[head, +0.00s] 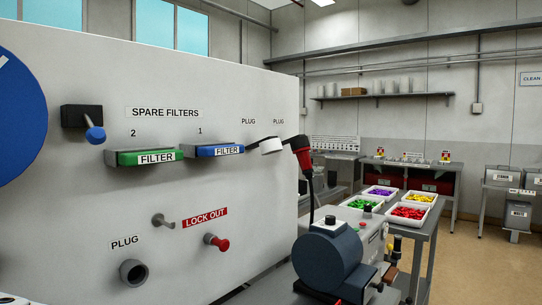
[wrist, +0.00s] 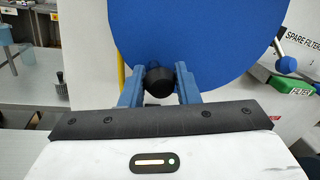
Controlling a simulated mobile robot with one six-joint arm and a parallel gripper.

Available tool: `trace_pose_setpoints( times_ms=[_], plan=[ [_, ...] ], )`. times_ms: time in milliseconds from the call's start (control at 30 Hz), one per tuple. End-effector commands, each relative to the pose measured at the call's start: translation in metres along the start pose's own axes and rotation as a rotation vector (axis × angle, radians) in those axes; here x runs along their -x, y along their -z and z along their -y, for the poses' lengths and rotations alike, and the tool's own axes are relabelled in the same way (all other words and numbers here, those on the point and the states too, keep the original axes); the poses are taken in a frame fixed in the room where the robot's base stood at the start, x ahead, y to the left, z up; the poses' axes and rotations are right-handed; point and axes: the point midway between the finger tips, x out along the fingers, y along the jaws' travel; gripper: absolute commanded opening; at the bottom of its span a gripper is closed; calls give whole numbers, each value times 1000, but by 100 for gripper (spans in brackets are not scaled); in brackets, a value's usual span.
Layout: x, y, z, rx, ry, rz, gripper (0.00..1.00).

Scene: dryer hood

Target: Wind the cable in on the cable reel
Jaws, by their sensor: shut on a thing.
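The cable reel is a large blue disc (wrist: 205,35) on the white panel. It also shows cut off at the left edge of the head view (head: 18,125). A black knob (wrist: 159,82) sits at the disc's lower edge in the wrist view. My gripper (wrist: 158,76) has its two blue fingers shut on this knob, one on each side. A yellow strip (wrist: 121,72), possibly the cable, runs down beside the disc's left edge. Its lower end is hidden behind my gripper. My gripper does not show clearly in the head view.
On the white panel (head: 75,190), a blue-knobbed lever (head: 95,134), a green filter (head: 150,157) and a blue filter (head: 218,150) stick out right of the reel. A lock-out knob (head: 217,243) and plug socket (head: 133,272) are lower. A bench with trays (head: 408,217) stands right.

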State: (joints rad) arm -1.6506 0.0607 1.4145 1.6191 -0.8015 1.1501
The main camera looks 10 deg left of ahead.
Motion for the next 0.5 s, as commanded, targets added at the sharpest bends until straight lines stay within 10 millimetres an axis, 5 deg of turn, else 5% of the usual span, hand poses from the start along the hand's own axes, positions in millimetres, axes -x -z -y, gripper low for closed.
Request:
trace_pose_setpoints(
  times_ms=[233, 267, 500],
  plan=[
    [-1, 0, 3, 2, 5, 2, 0],
    [-1, 0, 4, 2, 5, 1, 31],
    [-1, 0, 4, 2, 7, 0, 48]
  ],
)
